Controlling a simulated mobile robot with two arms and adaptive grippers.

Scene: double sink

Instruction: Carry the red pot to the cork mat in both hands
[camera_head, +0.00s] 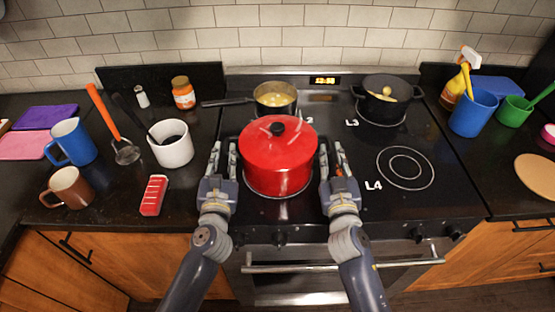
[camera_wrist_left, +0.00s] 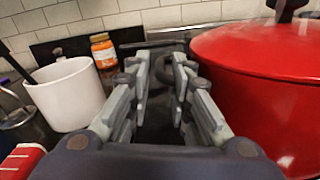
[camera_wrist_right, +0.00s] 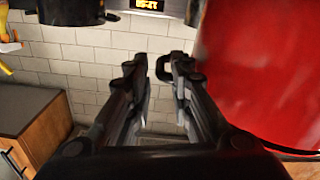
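The red pot (camera_head: 280,165), with a red lid and black knob, sits upright on the front left burner. It also fills the right side of the left wrist view (camera_wrist_left: 265,95) and the right wrist view (camera_wrist_right: 265,75). My left gripper (camera_head: 225,148) is open close beside the pot's left side. My right gripper (camera_head: 331,149) is open close beside its right side. Gaps show between the fingers in both wrist views. The pot's side handles are largely hidden by the fingers; I cannot tell whether the fingers touch them. The round cork mat (camera_head: 537,175) lies on the right counter.
A saucepan (camera_head: 273,98) and a black pot (camera_head: 385,103) stand on the back burners. The front right burner (camera_head: 405,167) is bare. A blue cup (camera_head: 474,113) and green cup (camera_head: 513,111) stand behind the mat. A white container (camera_head: 171,146) stands left of the stove.

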